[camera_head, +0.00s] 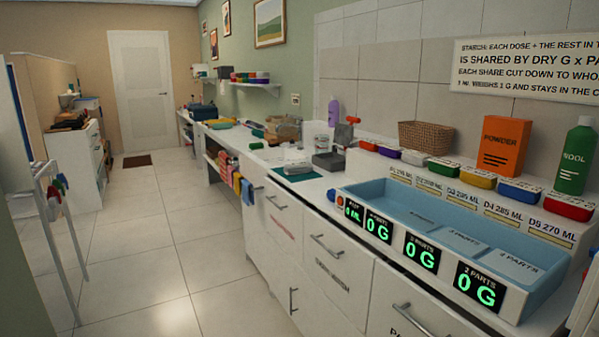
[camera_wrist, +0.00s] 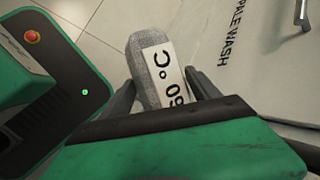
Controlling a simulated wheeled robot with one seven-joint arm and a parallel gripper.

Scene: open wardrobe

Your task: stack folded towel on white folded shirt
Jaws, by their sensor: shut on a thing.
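My gripper (camera_wrist: 160,88) shows in the wrist view, its two dark fingers shut on a grey, speckled, rounded item (camera_wrist: 143,48). The item has a white label reading "60 °C" on its face. Its lower end is hidden behind the gripper body. I cannot tell whether it is a folded towel. It is held above the pale tiled floor, beside a white cabinet front. My gripper is not seen in the head view. I make out no white folded shirt in either view.
A white counter (camera_head: 316,176) runs along the right wall. On it are a blue tray (camera_head: 395,200) with digital displays, a wicker basket (camera_head: 425,138), an orange powder box (camera_head: 505,146) and a green bottle (camera_head: 577,157). Coloured cloths (camera_head: 228,172) hang below the counter.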

